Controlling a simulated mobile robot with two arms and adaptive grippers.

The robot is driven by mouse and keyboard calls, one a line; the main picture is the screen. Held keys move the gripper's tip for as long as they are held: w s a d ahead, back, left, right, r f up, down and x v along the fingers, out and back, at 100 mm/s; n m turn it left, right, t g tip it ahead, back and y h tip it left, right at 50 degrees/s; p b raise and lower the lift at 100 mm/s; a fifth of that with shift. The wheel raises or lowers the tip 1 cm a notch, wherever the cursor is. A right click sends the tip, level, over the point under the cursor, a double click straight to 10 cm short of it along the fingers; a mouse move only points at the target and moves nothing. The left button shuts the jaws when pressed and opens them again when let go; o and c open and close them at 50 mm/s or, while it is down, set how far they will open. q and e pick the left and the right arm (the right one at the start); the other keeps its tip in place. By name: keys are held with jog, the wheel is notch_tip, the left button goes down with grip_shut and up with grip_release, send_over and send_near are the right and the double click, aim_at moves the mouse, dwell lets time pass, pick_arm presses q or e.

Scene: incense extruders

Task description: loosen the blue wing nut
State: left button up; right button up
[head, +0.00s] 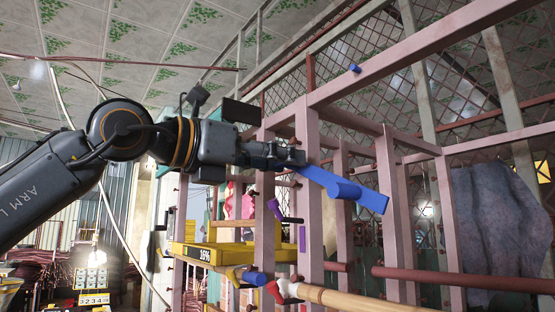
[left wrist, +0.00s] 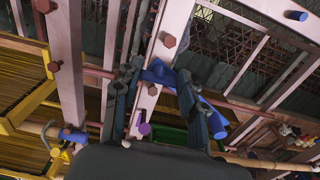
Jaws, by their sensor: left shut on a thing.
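The blue wing nut (head: 345,190) is a long flat bar with a round hub, in front of a pale pink wooden post (head: 314,215) in the head view. It slants down to the right. My left gripper (head: 298,157) comes in from the left and is shut on the bar's upper left end. In the left wrist view the wing nut (left wrist: 160,74) lies between the fingertips of my left gripper (left wrist: 155,80), against the pale post. The gripper's body hides part of the lower scene there. My right gripper is in neither view.
Pink wooden posts and beams stand close around the wing nut. A blue peg (head: 355,68) sits on the upper beam and another blue cylinder (head: 254,278) is low down. A dark red rod (head: 460,280) and a tan pole (head: 350,298) cross below. A yellow frame (head: 230,254) is behind.

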pick_arm(q)
jog(key=n+b, duration=0.3)
jog(key=shift+f+n, duration=0.15)
jog(key=shift+n, duration=0.25)
jog(key=n+b, duration=0.2)
jog(key=n, duration=0.2)
jog(key=shift+w+a+n+b, duration=0.1)
jog(key=shift+n+b, duration=0.2)
jog(key=shift+b, duration=0.05)
jog(key=n+b, duration=0.2)
jog(key=n, duration=0.3)
jog(key=shift+n, duration=0.3)
jog(key=n+b, duration=0.2)
jog(key=n, duration=0.3)
jog(key=shift+f, duration=0.1)
jog(key=shift+n, duration=0.3)
jog(key=o, duration=1.1)
jog(key=shift+w, duration=0.1)
jog(key=shift+o, duration=0.2)
jog(key=shift+a, duration=0.1)
